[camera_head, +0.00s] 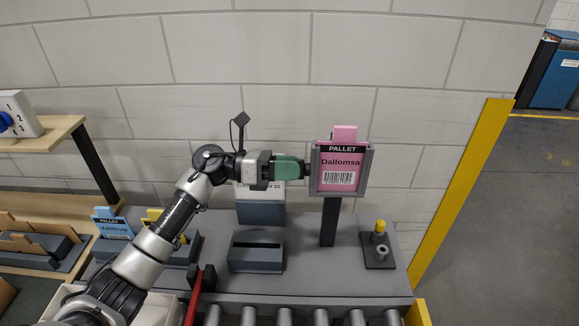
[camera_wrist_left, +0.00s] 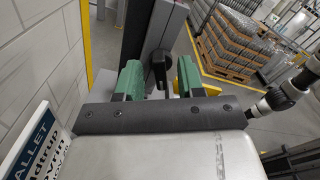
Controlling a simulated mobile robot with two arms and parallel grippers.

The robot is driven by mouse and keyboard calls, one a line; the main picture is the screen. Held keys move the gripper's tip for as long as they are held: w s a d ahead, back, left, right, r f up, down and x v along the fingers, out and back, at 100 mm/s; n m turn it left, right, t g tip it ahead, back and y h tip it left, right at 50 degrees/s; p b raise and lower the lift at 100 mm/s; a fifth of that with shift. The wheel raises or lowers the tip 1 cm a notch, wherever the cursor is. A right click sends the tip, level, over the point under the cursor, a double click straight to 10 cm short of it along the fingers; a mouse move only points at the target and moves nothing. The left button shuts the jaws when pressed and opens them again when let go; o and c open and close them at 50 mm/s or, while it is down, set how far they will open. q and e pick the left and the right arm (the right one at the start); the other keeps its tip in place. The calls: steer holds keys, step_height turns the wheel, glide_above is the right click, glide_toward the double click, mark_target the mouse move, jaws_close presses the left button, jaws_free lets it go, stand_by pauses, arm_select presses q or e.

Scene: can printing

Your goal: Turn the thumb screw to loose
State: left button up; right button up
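The sign holder is a grey frame (camera_head: 314,172) on a dark post (camera_head: 329,222), with a pink "PALLET Dallomsa" card (camera_head: 343,165) in it. The black thumb screw (camera_head: 307,171) sticks out of the frame's left side. My left gripper (camera_head: 303,170) reaches it from the left, with green fingers. In the left wrist view the thumb screw (camera_wrist_left: 161,63) lies between the two fingers of the left gripper (camera_wrist_left: 160,82). The fingers are apart, with a gap visible on each side of the screw. My right gripper does not show.
A small dark stand (camera_head: 379,258) with a yellow-topped peg is at the right of the grey table (camera_head: 330,283). A dark slotted block (camera_head: 256,252) stands left of the post. Rollers (camera_head: 320,316) line the front edge. A white wall is close behind.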

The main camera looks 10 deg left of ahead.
arm_select(q)
steer(key=s+a+b, duration=0.2)
steer(key=a+b, duration=0.3)
steer(key=a, duration=0.5)
steer(key=shift+a, duration=0.3)
steer(key=shift+s, duration=0.1)
